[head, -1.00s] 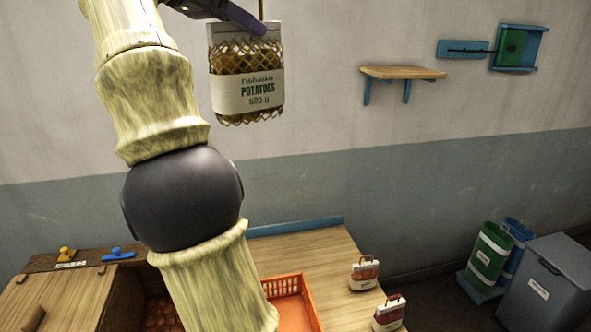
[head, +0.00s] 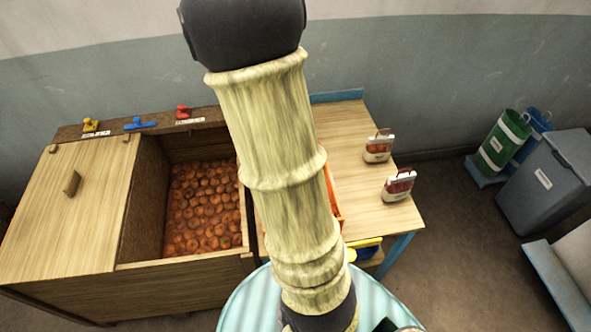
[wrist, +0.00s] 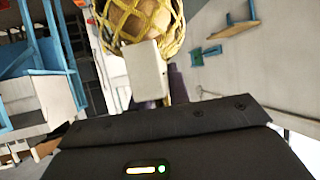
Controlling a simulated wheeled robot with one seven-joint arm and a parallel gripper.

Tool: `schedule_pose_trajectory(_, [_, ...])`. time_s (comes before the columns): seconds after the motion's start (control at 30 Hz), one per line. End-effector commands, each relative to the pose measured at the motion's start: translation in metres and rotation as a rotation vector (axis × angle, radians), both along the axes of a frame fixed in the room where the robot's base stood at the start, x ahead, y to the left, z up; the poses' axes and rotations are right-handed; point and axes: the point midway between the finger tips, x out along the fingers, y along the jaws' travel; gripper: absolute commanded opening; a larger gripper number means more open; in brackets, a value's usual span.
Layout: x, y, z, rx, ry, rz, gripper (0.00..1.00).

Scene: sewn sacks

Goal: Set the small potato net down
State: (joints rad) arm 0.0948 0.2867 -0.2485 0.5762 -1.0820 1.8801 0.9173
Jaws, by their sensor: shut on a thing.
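The small potato net (wrist: 142,22) shows in the wrist view at the top, a yellow mesh with pale brown potatoes and a white tag below it. My gripper (wrist: 163,88) shows there as purple fingers just behind the tag, and it is shut on the net. The exact place of the grip is hidden by the tag. The upper part of the net is cut off by the frame edge. In the head view now, neither the net nor my gripper shows; only my arm crosses the middle.
A wooden table (head: 345,128) carries two small labelled bags (head: 378,146) (head: 398,186) on its right side. An orange crate (head: 335,195) is mostly behind my arm. A wooden bin (head: 125,205) holds many onion-like bulbs. Green (head: 500,145) and grey (head: 550,185) bins stand right. A wall shelf (wrist: 222,45) shows.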

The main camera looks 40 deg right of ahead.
Motion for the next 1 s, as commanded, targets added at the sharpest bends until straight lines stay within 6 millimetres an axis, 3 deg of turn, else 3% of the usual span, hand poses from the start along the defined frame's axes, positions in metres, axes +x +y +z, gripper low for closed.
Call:
schedule_pose_trajectory(0.17, [0.019, -0.006, -0.046, -0.006, 0.012, -0.010, 0.00])
schedule_pose_trajectory(0.27, [0.036, -0.011, -0.083, -0.011, 0.017, -0.017, 0.00])
schedule_pose_trajectory(0.6, [0.089, -0.026, -0.221, -0.023, 0.025, -0.045, 0.00])
schedule_pose_trajectory(1.0, [0.130, -0.039, -0.394, -0.025, 0.025, -0.084, 0.00])
